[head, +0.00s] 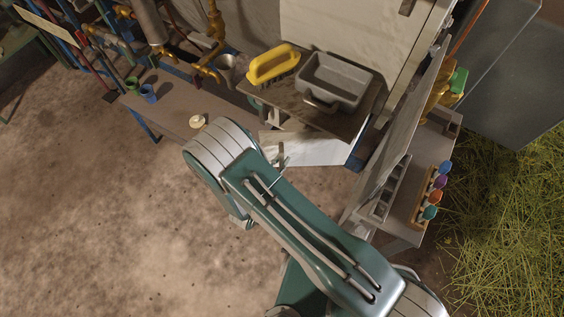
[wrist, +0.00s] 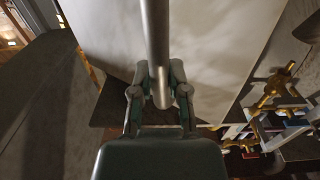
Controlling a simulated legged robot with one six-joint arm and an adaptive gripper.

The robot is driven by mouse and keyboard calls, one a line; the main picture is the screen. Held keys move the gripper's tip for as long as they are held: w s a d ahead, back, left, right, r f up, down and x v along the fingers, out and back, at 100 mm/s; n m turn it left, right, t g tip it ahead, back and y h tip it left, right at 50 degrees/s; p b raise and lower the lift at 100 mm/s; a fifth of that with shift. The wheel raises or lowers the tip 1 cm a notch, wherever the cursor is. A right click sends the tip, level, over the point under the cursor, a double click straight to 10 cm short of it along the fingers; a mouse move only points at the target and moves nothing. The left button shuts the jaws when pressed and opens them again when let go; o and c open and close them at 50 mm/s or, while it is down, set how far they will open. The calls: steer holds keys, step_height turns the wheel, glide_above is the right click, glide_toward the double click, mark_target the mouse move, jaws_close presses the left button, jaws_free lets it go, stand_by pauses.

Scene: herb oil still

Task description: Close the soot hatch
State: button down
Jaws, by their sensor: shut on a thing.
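A pale panel (head: 310,150), which looks like the soot hatch, stands at an angle below the shelf in the head view. A small upright handle (head: 281,157) shows near its left part. In the wrist view, my gripper (wrist: 161,92) has its two fingers on either side of a round metal bar (wrist: 157,40), shut on it near its lower end. A broad pale panel (wrist: 225,45) lies behind the bar. My arm hides the gripper in the head view, and I cannot tell how far the hatch stands open.
A shelf (head: 335,122) above the panel carries a grey tub (head: 335,82) and a yellow-handled brush (head: 272,65). A bench (head: 180,115) with cups stands to the left, and a rack of coloured-topped items (head: 432,195) to the right. Open dirt floor (head: 110,220) lies at lower left.

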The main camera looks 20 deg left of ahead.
mark_target(275, 149)
steer(key=w+m+h, duration=0.1)
steer(key=w+a+h, duration=0.1)
steer(key=w, duration=0.1)
steer(key=w+a+m+g+h, duration=0.1)
steer(key=shift+w+a+m+h, duration=0.2)
steer(key=shift+w+m+h, duration=0.1)
steer(key=w+a, duration=0.1)
steer(key=w, duration=0.7)
steer(key=shift+a, duration=0.2)
steer(key=c, duration=0.6)
jaws_free()
steer(key=shift+w, duration=0.15)
steer(key=shift+a, duration=0.1)
steer(key=v, duration=1.2)
